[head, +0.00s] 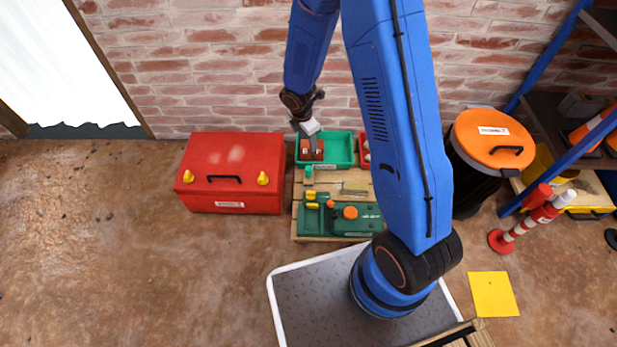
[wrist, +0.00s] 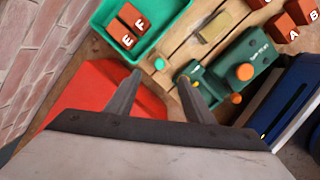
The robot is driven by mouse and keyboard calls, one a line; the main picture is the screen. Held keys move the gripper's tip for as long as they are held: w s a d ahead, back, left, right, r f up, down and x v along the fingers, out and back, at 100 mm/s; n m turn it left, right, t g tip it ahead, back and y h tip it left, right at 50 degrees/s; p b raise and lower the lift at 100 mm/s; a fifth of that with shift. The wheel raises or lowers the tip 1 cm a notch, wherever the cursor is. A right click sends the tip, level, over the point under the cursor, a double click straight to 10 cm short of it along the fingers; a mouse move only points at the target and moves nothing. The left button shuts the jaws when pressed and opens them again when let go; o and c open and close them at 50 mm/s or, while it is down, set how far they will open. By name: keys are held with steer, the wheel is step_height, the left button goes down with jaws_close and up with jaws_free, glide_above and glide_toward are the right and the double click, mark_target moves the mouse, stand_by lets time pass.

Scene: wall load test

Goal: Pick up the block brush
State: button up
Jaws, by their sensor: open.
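The block brush (head: 355,187) appears to be the small tan block lying on the wooden slatted surface, between the green bin and the green machine. In the wrist view, the tan block (wrist: 218,27) lies at the upper right, beyond the fingertips and apart from them. My gripper (head: 312,148) is open and hangs over the green bin area in the head view. In the wrist view, my gripper (wrist: 160,77) has its two fingers spread with nothing between them. Its fingertips point toward a small green object and the green machine's near end.
A green bin (head: 345,140) holds blocks marked E and F. A green machine (head: 350,222) with an orange knob sits in front of the brush. A red chest (head: 235,165) stands left. A brick wall (head: 210,70) rises behind.

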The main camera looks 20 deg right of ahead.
steer(key=n, duration=0.2)
glide_toward(308, 168)
steer(key=shift+w+d+f, duration=0.15)
steer(key=shift+d+f, duration=0.1)
steer(key=shift+f, duration=1.8)
steer(key=shift+w+d+f, duration=0.15)
steer(key=shift+d+f, duration=0.15)
steer(key=shift+f, duration=1.75)
steer(key=shift+w+d+f, duration=0.15)
steer(key=shift+d+f, duration=0.1)
steer(key=shift+f, duration=1.8)
jaws_close()
steer(key=shift+r, duration=5)
